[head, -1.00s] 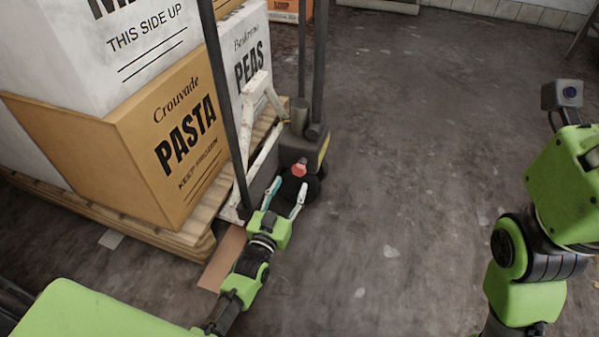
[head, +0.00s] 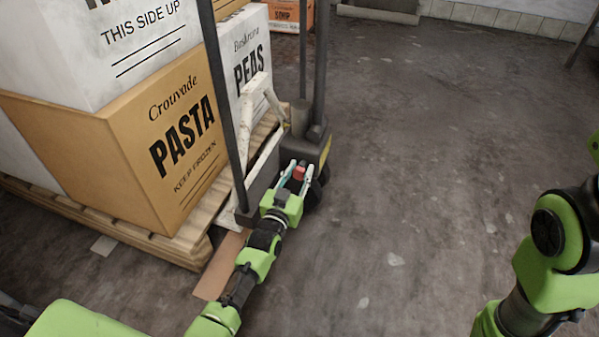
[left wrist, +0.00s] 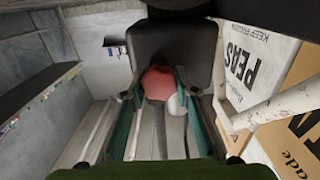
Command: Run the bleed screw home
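The bleed screw has a red faceted head (head: 299,172) on the dark pump unit of the pallet truck. In the left wrist view the red head (left wrist: 162,80) sits ahead between the fingertips. My left gripper (head: 300,167) reaches it from the front, one finger on each side. Its fingers, with teal inner faces, have closed in against the sides of the head. The screw's shank and seat are hidden. A pale round part (left wrist: 176,104) shows just below the head in the wrist view. My right gripper is out of view; only part of that arm shows at the right.
The pallet truck's dark uprights (head: 228,100) and white frame (head: 262,100) stand close by. A wooden pallet (head: 188,240) with a PASTA carton (head: 150,190) and other cartons is at the left. The floor (head: 430,150) at the right is open.

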